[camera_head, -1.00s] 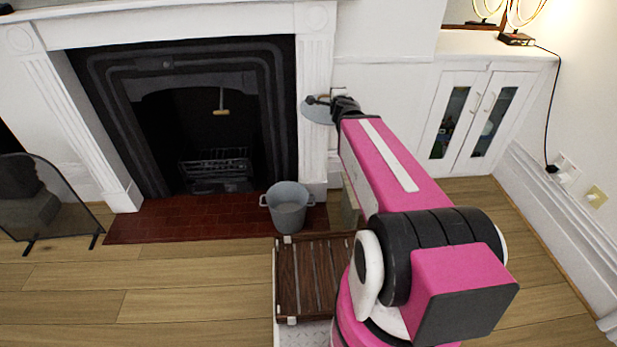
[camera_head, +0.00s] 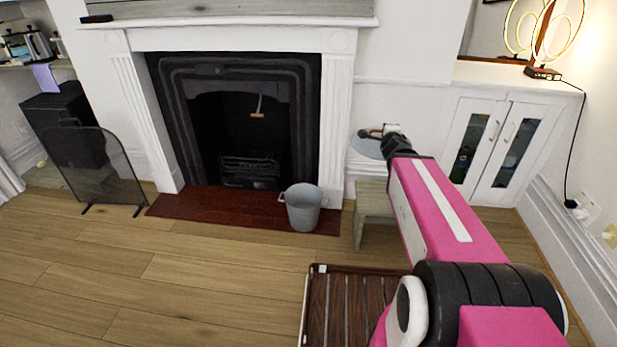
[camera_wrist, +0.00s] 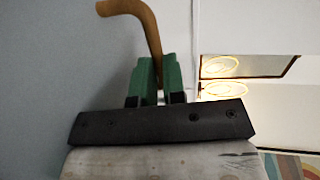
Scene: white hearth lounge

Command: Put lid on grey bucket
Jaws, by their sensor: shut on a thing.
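The grey bucket (camera_head: 303,210) stands upright and open at the right end of the red tiled hearth, with handles at its rim. My gripper (camera_head: 377,132) is up and to the right of the bucket in the head view, in front of the white wall. It is shut on the handle of the grey round lid (camera_head: 364,147). In the wrist view the green fingertips (camera_wrist: 158,78) pinch the curved brown handle (camera_wrist: 143,22), and the lid's grey face (camera_wrist: 50,80) fills the left side. The lid is held in the air, apart from the bucket.
A small grey-green stool or box (camera_head: 372,205) stands right of the bucket. My slatted brown deck shows at the bottom. A mesh fire screen (camera_head: 98,165) stands left of the fireplace (camera_head: 235,120). A white cabinet (camera_head: 490,150) is at right. The wooden floor (camera_head: 190,270) left of centre is clear.

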